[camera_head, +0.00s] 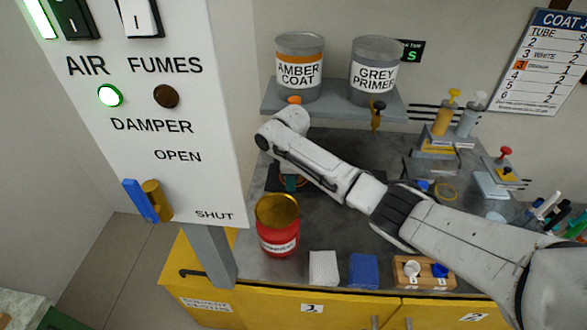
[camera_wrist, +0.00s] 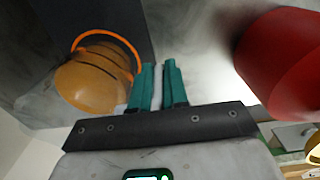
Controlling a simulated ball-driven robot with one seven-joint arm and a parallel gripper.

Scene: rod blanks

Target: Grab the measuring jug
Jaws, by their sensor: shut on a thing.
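The measuring jug (camera_wrist: 90,82) shows in the wrist view as a rounded amber vessel with an orange rim, left of my fingers. The exact part between the fingertips is hard to make out. In the head view my gripper (camera_head: 291,183) points down at the bench behind the red can, and my arm hides most of the jug there.
An open red can (camera_head: 278,242) stands close by, also large at right in the wrist view (camera_wrist: 290,60). Two paint tins, amber coat (camera_head: 299,88) and grey primer (camera_head: 373,92), stand on the shelf.

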